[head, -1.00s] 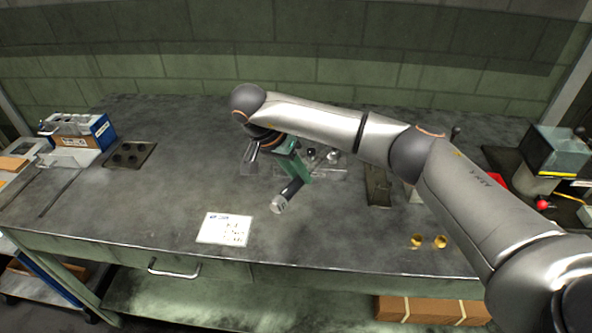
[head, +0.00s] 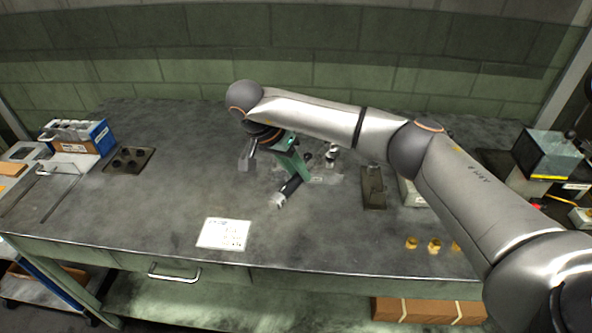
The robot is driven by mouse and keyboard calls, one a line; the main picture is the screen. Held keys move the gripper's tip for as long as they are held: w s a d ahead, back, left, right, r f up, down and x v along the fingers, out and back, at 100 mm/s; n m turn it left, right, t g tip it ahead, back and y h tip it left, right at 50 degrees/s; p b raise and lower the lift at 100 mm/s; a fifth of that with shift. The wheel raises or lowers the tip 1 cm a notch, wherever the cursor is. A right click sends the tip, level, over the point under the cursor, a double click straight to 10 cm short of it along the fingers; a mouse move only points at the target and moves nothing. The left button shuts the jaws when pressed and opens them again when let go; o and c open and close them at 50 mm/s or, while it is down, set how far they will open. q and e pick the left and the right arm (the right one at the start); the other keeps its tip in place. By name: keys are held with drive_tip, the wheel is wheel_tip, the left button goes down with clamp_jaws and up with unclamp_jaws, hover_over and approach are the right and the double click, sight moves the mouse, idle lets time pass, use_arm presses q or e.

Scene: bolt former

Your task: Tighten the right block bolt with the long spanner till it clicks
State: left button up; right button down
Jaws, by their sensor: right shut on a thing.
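My right gripper (head: 293,174) reaches over the middle of the bench, its green fingers pointing down. It is shut on a dark-handled tool with a silver end (head: 278,200), which looks like the long spanner. The tool slants from the fingers toward the front left. Its other end is hidden or too small to make out. A small upright metal fitting (head: 332,154) stands just right of the fingers on a pale base, perhaps part of the block. I cannot make out the right block bolt or whether the tool is on it. My left gripper is not in view.
A white card (head: 224,234) lies at the front of the bench (head: 165,215). A dark plate with holes (head: 128,160) and a blue box (head: 99,136) are at left. A dark tray (head: 373,188) and several brass pieces (head: 434,246) are at right. The left-middle is clear.

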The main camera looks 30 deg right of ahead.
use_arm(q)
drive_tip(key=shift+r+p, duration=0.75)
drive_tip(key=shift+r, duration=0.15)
use_arm(e)
drive_tip(key=shift+a+r, duration=0.1)
drive_tip(key=shift+r, duration=1.15)
